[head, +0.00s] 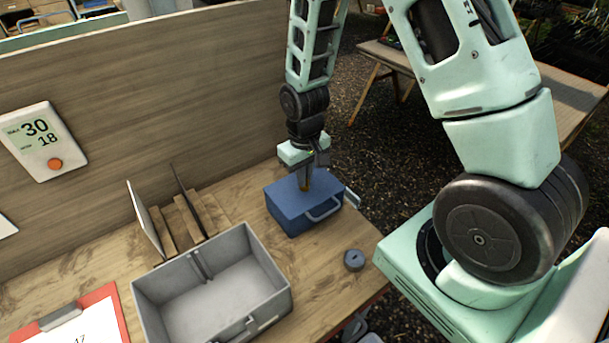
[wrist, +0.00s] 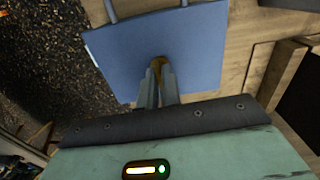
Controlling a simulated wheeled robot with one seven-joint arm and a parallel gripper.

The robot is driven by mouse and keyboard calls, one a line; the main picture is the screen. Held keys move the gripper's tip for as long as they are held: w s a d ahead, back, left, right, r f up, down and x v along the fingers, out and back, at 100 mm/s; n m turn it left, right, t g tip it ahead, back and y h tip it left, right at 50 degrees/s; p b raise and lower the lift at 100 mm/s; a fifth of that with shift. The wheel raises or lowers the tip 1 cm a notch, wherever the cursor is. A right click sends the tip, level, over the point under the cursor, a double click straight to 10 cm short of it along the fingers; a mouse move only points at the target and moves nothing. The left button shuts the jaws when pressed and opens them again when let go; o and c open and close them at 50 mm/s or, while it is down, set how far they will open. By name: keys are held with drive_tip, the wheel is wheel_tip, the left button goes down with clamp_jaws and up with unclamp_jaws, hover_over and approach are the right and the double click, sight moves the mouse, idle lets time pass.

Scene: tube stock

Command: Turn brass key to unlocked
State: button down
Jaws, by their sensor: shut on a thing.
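A blue metal box (head: 290,208) with a grey carrying handle stands on the wooden bench, and it also shows in the wrist view (wrist: 190,45). The brass key (wrist: 159,62) is a small brown-gold piece at the box's top, mostly hidden between my fingertips. My gripper (head: 306,180) points down over the box top and is shut on the key. In the wrist view my two fingers (wrist: 160,80) come together at the key. I cannot tell from these views which way the key is turned.
An open grey box (head: 214,295) stands left of the blue box. Upright slats (head: 185,215) stand behind it. A dark round piece (head: 354,260) lies near the bench edge. A red clipboard (head: 108,300) lies at left. A wooden panel (head: 150,90) backs the bench.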

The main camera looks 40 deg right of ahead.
idle(0.4)
drive_tip(key=c, duration=1.6)
unclamp_jaws()
wheel_tip(320, 180, up, 17)
drive_tip(key=b, duration=0.2)
drive_tip(key=shift+r, duration=0.2)
drive_tip(key=s+a+f+n+b, duration=0.1)
drive_tip(key=s+a+n, duration=0.6)
drive_tip(key=s+a, duration=1.1)
drive_tip(key=shift+s+f+n+y+b, duration=0.3)
drive_tip(key=shift+s+f, duration=0.35)
drive_tip(key=shift+s, duration=0.3)
